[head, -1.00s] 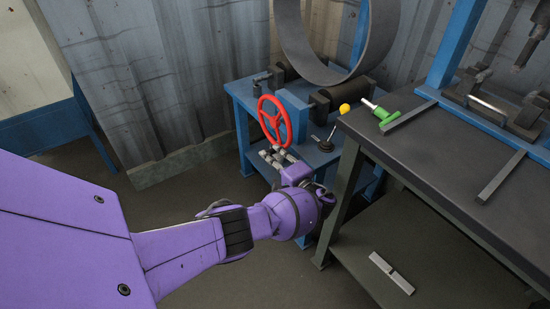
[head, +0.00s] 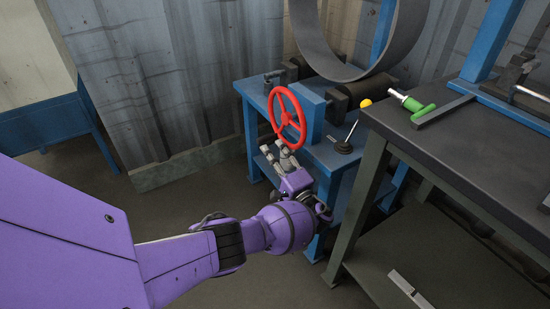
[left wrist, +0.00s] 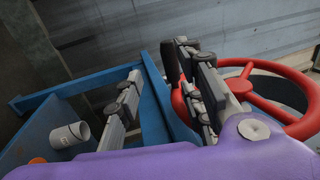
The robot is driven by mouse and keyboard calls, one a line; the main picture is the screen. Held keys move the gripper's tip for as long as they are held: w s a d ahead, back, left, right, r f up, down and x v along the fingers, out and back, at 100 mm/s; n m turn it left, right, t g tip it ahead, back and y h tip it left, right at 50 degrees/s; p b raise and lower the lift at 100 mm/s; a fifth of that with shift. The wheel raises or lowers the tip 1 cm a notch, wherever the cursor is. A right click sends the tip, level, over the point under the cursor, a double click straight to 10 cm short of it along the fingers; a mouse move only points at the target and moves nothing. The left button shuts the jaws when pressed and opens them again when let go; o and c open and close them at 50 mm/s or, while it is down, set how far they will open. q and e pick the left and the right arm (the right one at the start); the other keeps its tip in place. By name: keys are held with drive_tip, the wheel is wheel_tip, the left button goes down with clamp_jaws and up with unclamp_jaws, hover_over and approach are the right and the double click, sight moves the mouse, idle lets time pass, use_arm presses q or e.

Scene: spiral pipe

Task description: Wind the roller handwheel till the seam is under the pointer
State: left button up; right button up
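The red handwheel (head: 287,115) stands upright on the near side of the blue roller stand (head: 312,113). It also shows at the right in the left wrist view (left wrist: 268,90). A large grey pipe ring (head: 348,66) rests above dark rollers (head: 354,97). I cannot make out the seam or the pointer. My left gripper (head: 281,158) is just below the wheel's lower rim. My right gripper is not in view.
A lever with a yellow knob (head: 365,103) stands right of the wheel. A dark workbench (head: 440,145) is close on the right, with a green-handled tool (head: 419,111) on it. A white cylinder (left wrist: 70,135) shows at lower left in the left wrist view. Floor on the left is clear.

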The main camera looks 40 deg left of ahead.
use_arm(q)
drive_tip(key=v, duration=1.1)
drive_tip(key=shift+d+f, duration=0.15)
drive_tip(key=shift+d, duration=0.2)
drive_tip(key=shift+s, duration=0.15)
